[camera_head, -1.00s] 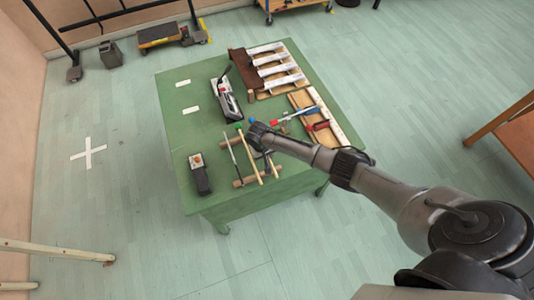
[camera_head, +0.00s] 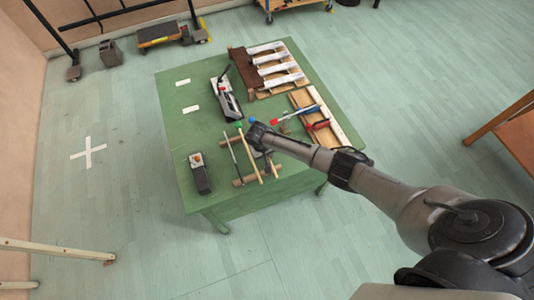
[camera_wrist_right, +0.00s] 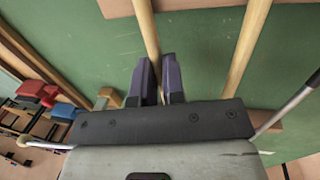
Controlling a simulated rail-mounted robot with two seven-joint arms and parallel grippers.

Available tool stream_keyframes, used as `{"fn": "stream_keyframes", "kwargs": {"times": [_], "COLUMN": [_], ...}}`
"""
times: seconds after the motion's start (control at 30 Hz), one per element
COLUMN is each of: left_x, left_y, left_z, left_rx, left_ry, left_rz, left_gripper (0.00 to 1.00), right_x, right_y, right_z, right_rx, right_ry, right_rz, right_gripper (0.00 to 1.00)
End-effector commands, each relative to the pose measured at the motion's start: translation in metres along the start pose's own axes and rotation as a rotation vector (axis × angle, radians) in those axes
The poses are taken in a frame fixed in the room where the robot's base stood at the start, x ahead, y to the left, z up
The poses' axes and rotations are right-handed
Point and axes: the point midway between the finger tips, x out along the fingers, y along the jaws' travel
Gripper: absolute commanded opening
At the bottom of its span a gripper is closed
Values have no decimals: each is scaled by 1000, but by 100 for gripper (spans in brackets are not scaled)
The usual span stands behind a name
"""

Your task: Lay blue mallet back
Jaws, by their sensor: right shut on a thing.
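My right gripper (camera_wrist_right: 158,85) is shut on a pale wooden stick in the right wrist view, which I take to be the blue mallet's handle (camera_wrist_right: 149,30). The mallet's head is hidden in that view. In the head view my right gripper (camera_head: 261,138) is low over the rack's right side, and my wrist covers most of what it holds. The rack's wooden rails (camera_head: 245,181) carry other sticks, among them a green-headed mallet (camera_head: 249,152). A second wooden stick (camera_wrist_right: 247,45) runs right of the held one, apart from it. My left gripper is out of view.
The green table (camera_head: 205,125) also holds a black-and-white device (camera_head: 226,98), metal bars on a wooden frame (camera_head: 275,68), a wooden tray (camera_head: 333,122) with red and blue tools, and a dark box (camera_head: 200,175). The table's left side is mostly clear.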

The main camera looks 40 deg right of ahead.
Motion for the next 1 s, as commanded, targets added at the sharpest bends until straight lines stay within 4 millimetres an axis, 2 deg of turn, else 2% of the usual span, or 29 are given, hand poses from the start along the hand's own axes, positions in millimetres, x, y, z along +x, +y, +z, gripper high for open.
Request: {"fn": "stream_keyframes", "kwargs": {"times": [0.07, 0.33, 0.67, 0.77, 1.0], "left_x": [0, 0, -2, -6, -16], "left_y": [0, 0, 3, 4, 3], "left_z": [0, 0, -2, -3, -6], "left_rx": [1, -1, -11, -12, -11], "left_ry": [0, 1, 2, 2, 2], "left_rz": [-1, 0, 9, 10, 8], "left_gripper": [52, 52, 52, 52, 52], "right_x": [0, 0, -6, -18, -66], "right_y": [0, 0, 0, 0, 0], "right_z": [0, 0, 0, 0, 0], "right_rx": [0, 0, 0, 0, -1], "right_ry": [0, 0, 0, 1, 2], "right_rz": [0, 1, 0, -1, -2], "right_gripper": [14, 40, 40, 40, 40]}}
